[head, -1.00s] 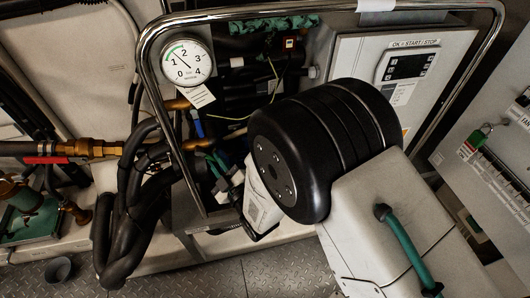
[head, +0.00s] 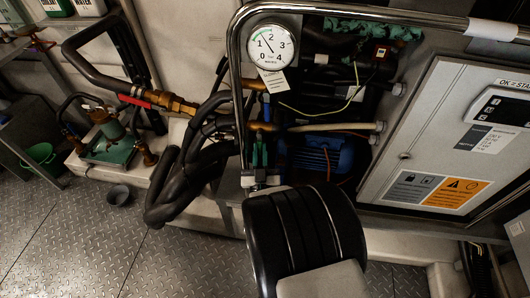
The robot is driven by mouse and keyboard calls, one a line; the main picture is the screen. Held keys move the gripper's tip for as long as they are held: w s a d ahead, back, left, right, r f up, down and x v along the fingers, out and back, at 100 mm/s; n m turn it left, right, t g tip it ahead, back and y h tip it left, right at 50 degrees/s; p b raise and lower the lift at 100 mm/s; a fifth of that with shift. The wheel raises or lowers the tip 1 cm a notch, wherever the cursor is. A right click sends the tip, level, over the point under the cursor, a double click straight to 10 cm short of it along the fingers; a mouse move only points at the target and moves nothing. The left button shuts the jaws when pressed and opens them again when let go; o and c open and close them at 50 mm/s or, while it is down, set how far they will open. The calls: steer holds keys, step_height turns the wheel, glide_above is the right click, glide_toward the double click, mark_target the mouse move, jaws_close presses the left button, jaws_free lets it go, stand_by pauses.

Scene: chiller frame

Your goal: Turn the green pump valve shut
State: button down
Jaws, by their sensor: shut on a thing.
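The green pump valve handle (head: 259,150) shows as a narrow upright green piece just below a brass fitting (head: 262,127) on the pipework, left of the blue pump motor (head: 318,158). My gripper (head: 260,170) reaches up to it from below and is shut on the handle. My black wrist hides most of the gripper body, and the fingertips are small and hard to make out. The exact angle of the handle is not clear.
A chrome tube rail (head: 241,100) stands close left of my gripper. A round gauge (head: 270,46) with a paper tag hangs above. Thick black hoses (head: 178,190) bend at the left. A control cabinet (head: 430,130) stands at the right. The plate floor (head: 110,245) is open at lower left.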

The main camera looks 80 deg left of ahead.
steer(key=shift+s+m, duration=0.15)
steer(key=shift+m, duration=0.15)
steer(key=shift+a, duration=0.1)
steer(key=c, duration=1.4)
jaws_free()
steer(key=shift+c, duration=0.2)
